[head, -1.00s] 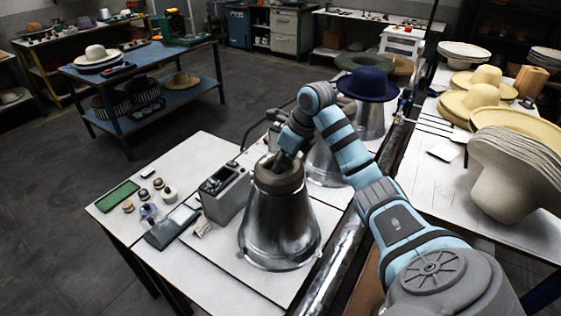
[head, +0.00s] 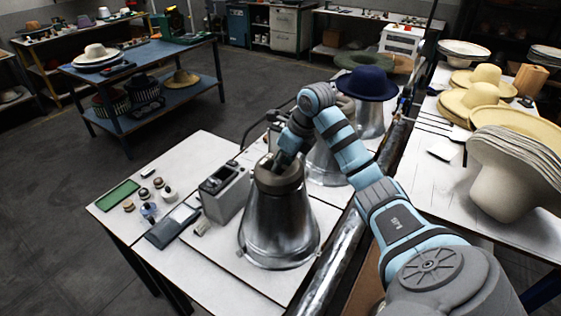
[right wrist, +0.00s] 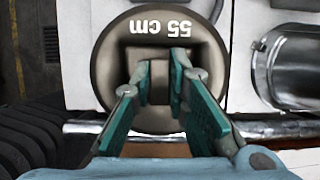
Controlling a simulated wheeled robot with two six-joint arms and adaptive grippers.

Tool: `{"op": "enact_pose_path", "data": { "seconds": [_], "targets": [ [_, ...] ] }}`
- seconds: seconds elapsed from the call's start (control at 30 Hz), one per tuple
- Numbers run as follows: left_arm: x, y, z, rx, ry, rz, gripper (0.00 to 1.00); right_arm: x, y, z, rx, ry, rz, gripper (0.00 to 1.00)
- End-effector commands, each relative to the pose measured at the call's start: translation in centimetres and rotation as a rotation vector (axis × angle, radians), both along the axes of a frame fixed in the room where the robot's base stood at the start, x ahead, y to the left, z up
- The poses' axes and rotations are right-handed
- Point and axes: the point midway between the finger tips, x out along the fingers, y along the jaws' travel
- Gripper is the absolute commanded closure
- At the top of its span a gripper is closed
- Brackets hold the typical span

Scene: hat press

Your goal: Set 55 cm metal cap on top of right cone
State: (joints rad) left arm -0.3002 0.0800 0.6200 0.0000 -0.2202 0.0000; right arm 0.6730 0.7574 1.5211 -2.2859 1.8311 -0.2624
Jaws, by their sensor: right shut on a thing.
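The 55 cm metal cap (head: 266,178) is a round dark-grey piece at the top of the nearest shiny metal cone (head: 275,225). It looks level and seated there, though a small gap cannot be ruled out. In the right wrist view the cap (right wrist: 110,65) shows "55 cm" upside down and covers the cone under it. My right gripper (right wrist: 160,82) is shut on the cap's raised middle grip; it also shows in the head view (head: 283,163). My left gripper is not in view.
A second cone (head: 325,165) stands behind, and a farther cone (head: 368,120) carries a blue hat (head: 367,83). A grey control box (head: 225,193) and small items stand left of the near cone. Stacked felt hats (head: 505,180) lie on the right table.

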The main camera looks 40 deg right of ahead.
Motion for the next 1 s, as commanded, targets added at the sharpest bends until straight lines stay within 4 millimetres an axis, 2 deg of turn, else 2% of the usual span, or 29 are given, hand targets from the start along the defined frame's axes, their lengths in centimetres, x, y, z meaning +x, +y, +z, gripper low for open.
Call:
{"op": "enact_pose_path", "data": {
  "seconds": [0.2,0.23,0.37,0.83,1.0],
  "targets": [
    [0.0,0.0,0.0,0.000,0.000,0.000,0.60,0.1,0.0,0.1,0.000,-0.004,0.001,1.00],
    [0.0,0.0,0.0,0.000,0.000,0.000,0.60,0.1,0.0,0.1,0.000,-0.004,0.001,0.82],
    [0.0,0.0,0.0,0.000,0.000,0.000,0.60,0.0,0.0,0.1,0.000,-0.003,0.001,0.62],
    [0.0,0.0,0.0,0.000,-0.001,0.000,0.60,-0.1,0.0,0.0,0.001,0.002,-0.001,0.62],
    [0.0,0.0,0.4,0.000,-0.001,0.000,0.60,-0.3,-0.1,1.4,0.000,-0.001,0.000,0.62]
  ]
}}
